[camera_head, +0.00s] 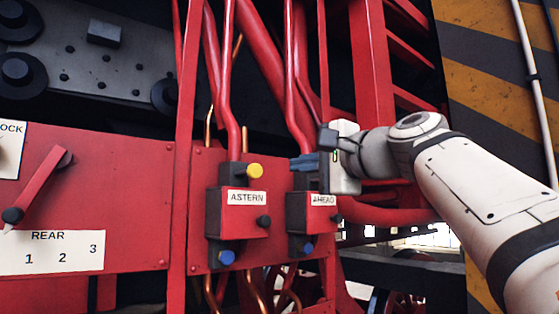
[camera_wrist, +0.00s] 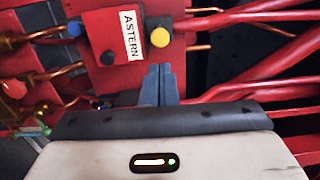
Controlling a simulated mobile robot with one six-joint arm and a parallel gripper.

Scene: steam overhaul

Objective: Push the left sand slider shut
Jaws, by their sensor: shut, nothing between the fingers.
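Two red valve boxes are on the red panel. The left one, labelled ASTERN (camera_head: 240,222), has a yellow knob (camera_head: 255,171) sticking out at its top, a black knob (camera_head: 263,221) at its side and a blue knob (camera_head: 227,257) below. The right one, labelled AHEAD (camera_head: 318,218), is partly behind my gripper, which hides its top. No label reads sand; ASTERN is the left box. My gripper (camera_head: 298,163) is shut and empty, pointing left above AHEAD. In the wrist view its fingertips (camera_wrist: 159,72) appear just below the ASTERN box's yellow knob (camera_wrist: 159,37); contact cannot be told.
A red lever (camera_head: 40,182) stands over a plate marked REAR 1 2 3 (camera_head: 52,252) at the left. Red pipes (camera_head: 228,80) and copper pipes (camera_head: 258,290) run above and below the boxes. A striped wall (camera_head: 490,60) is at the right.

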